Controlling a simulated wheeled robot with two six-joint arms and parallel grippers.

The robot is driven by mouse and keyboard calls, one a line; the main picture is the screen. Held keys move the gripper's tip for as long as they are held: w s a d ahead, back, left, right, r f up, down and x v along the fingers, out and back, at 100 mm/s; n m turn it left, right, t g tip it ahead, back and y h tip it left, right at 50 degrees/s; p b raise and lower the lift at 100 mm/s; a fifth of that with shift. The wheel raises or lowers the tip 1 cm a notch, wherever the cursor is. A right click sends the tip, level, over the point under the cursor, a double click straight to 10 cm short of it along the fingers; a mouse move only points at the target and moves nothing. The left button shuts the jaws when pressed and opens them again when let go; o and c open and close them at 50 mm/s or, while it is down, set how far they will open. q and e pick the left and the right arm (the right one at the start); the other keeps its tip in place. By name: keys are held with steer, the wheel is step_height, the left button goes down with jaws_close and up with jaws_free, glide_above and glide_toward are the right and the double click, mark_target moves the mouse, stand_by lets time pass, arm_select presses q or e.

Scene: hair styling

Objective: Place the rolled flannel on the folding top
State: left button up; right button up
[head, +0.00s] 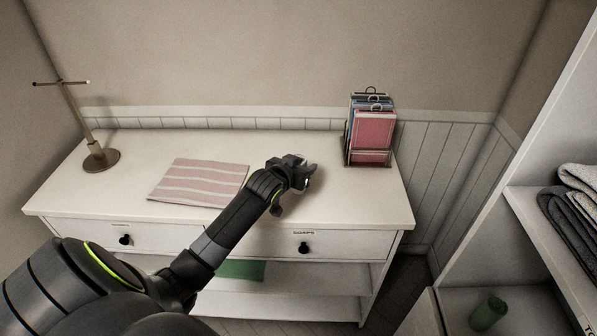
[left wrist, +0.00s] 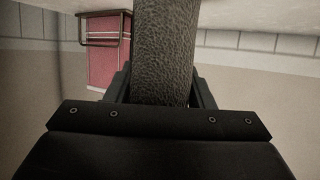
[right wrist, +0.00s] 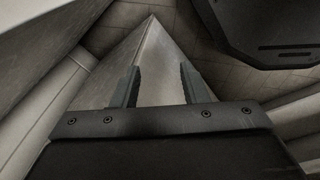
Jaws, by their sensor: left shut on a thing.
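The folding top (head: 130,150) is the white top of a dresser in the head view. My left gripper (head: 306,174) is over its right half, close above the surface. In the left wrist view, my left gripper (left wrist: 160,90) is shut on a dark grey-green rolled flannel (left wrist: 163,45) with a rough towel texture. The roll stretches away from the fingers, and in the head view it is mostly hidden by the gripper. My right gripper (right wrist: 160,88) shows only in the right wrist view, open and empty, with a pale panel's corner beyond it.
A striped pink cloth (head: 200,182) lies flat left of my left gripper. A rack of pink and blue folders (head: 372,133) stands at the back right. A brown stand (head: 98,157) is at the left. A green roll (head: 488,313) sits on the right-hand shelf unit.

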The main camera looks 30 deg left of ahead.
arm_select(q)
steer(key=shift+f, duration=1.7)
steer(key=shift+f, duration=0.1)
steer(key=o, duration=1)
steer(key=shift+c, duration=0.2)
steer(key=shift+r, duration=0.2)
steer(key=shift+s, duration=0.25)
steer(key=v, duration=1.1)
steer(key=shift+s+r, duration=0.15)
